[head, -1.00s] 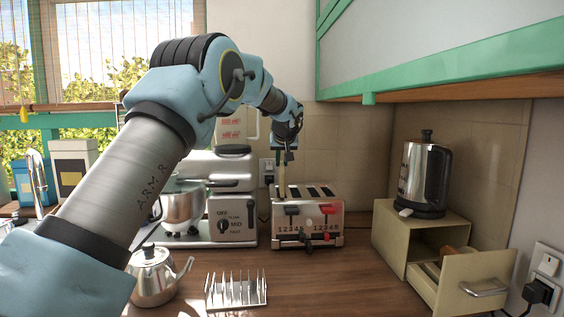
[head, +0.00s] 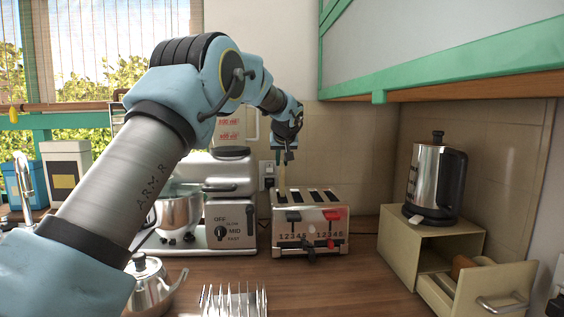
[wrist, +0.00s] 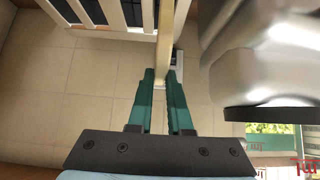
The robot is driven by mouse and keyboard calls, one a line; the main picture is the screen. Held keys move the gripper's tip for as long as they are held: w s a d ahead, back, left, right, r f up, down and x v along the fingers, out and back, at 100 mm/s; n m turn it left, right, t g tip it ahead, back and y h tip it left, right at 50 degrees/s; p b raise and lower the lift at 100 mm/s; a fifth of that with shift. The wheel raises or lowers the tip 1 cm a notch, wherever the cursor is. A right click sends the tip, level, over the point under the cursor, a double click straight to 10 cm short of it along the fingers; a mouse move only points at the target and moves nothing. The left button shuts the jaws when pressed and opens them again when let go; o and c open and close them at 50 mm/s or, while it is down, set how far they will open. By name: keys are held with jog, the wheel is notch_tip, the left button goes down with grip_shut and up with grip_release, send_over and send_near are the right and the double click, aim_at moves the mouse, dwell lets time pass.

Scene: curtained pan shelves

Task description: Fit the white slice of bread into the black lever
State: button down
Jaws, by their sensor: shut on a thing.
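My gripper (head: 286,155) is shut on a thin pale slice of bread (head: 282,183), held upright edge-on. In the wrist view the slice (wrist: 172,40) runs out from between the green fingertips (wrist: 163,95). The chrome toaster (head: 310,243) stands on the counter with several dark slots on top. Its black lever (head: 293,216) is front left and its red lever (head: 331,215) front right. The slice is at the toaster's left end, by the leftmost slot; I cannot tell whether its lower edge is in the slot. The toaster (wrist: 118,28) shows left of the slice in the wrist view.
A stand mixer (head: 228,218) stands close left of the toaster. A metal rack (head: 234,302) and a kettle (head: 150,288) are in front. A beige bread box (head: 470,240) with an open drawer stands right, bearing an electric kettle (head: 432,180). Bare counter lies before the toaster.

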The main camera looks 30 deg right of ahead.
aim_at(282, 184)
jog(key=shift+f+b, duration=3.2)
jog(key=shift+f, duration=0.35)
jog(key=shift+f+b, duration=0.55)
jog(key=shift+f, duration=0.05)
jog(key=c, duration=0.8)
grip_release()
jog(key=shift+o, duration=0.2)
jog(key=shift+s+r, duration=0.1)
jog(key=shift+s, duration=0.05)
jog(key=b+v, duration=0.3)
jog(key=v, duration=0.7)
jog(key=shift+s+a+r+b, duration=0.15)
jog(key=shift+s+r+b, duration=0.05)
jog(key=shift+b, duration=0.2)
